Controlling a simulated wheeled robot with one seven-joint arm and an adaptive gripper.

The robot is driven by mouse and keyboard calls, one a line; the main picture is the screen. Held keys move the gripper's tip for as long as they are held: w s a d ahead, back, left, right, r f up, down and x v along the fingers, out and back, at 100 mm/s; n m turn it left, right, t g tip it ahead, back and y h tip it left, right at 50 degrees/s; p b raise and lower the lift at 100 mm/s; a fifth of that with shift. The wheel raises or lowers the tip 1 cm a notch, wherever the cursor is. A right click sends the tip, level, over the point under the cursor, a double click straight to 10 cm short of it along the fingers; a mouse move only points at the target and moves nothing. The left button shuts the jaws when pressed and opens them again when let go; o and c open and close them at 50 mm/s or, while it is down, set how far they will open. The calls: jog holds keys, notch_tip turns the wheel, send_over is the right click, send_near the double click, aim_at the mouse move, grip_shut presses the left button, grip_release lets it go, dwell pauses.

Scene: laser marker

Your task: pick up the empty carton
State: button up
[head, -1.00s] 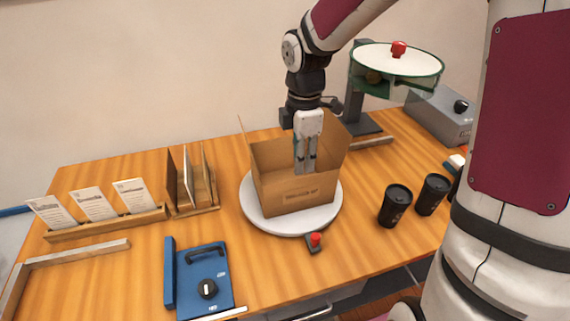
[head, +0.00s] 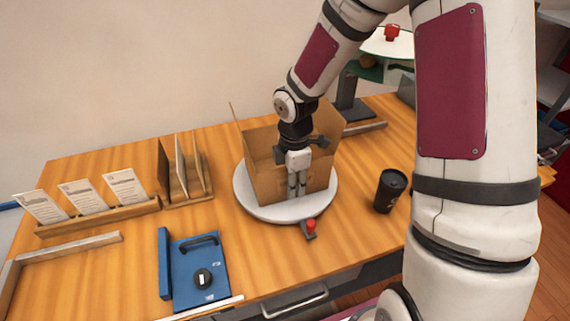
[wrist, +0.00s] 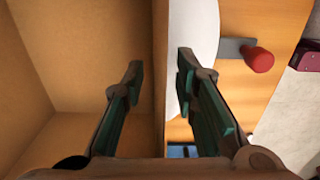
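The empty brown carton (head: 264,186) stands upright with its flaps up on a round white turntable (head: 262,213). The wrist view looks down into its bare inside (wrist: 75,55). My gripper (head: 297,190) is low at the carton's front wall in the head view. In the wrist view my gripper (wrist: 160,75) is open, with one finger inside the carton and the other outside. The upper edge of the wall runs between the two fingertips, with small gaps on both sides. My gripper hides part of the front wall.
A red-knobbed switch (head: 310,228) sits just in front of the turntable; it also shows in the wrist view (wrist: 258,59). A black cup (head: 390,190) stands to the right. A blue device (head: 200,270), a card rack (head: 100,212) and a wooden divider stand (head: 187,185) are to the left.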

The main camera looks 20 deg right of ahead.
jog(key=shift+f, duration=0.4)
jog(key=shift+c, duration=0.3)
grip_shut()
